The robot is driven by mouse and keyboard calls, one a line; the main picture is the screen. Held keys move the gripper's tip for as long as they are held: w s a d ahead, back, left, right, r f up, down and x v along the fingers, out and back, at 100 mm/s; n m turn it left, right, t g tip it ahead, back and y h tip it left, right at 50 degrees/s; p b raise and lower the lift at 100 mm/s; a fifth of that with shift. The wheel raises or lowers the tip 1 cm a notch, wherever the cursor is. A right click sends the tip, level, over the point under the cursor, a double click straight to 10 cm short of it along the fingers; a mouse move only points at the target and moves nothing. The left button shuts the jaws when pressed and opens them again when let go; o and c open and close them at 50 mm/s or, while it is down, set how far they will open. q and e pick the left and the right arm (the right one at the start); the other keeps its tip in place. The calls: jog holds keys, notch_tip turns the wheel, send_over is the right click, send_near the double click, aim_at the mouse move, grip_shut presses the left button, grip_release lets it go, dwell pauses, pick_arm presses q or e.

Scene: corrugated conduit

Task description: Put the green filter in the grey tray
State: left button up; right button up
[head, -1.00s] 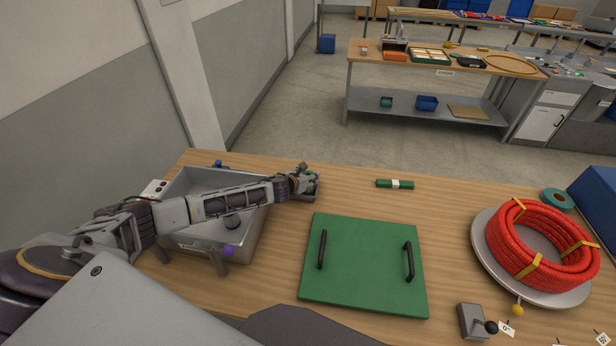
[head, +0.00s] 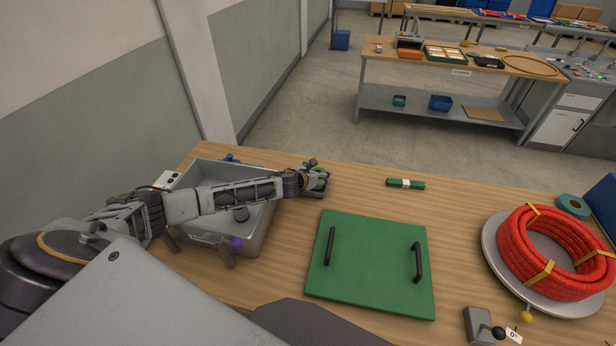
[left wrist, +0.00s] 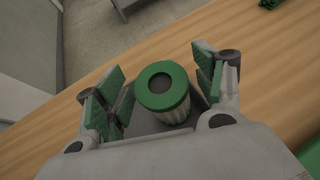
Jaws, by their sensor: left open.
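The green filter (left wrist: 165,92), a pale ribbed cylinder with a green cap and dark centre, stands between the fingers of my left gripper (left wrist: 160,76) in the left wrist view. The fingers are open, with gaps on both sides of the cap. Under the filter is a small dark grey tray (left wrist: 143,126); how the filter rests on it is partly hidden. In the head view my left gripper (head: 314,174) is over this small tray (head: 315,193), with a bit of green showing beside the fingers. My right gripper is not in view.
A large grey metal bin (head: 258,232) lies under my left forearm. Bare wood surrounds the green roll.

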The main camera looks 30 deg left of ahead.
pick_arm(q)
jog(key=v, duration=1.1)
jog(key=shift+s+b, duration=0.3)
jog(key=shift+s, duration=0.05)
jog(key=shift+a+r, duration=0.1)
jog(key=shift+r, duration=0.05)
dwell(0.6)
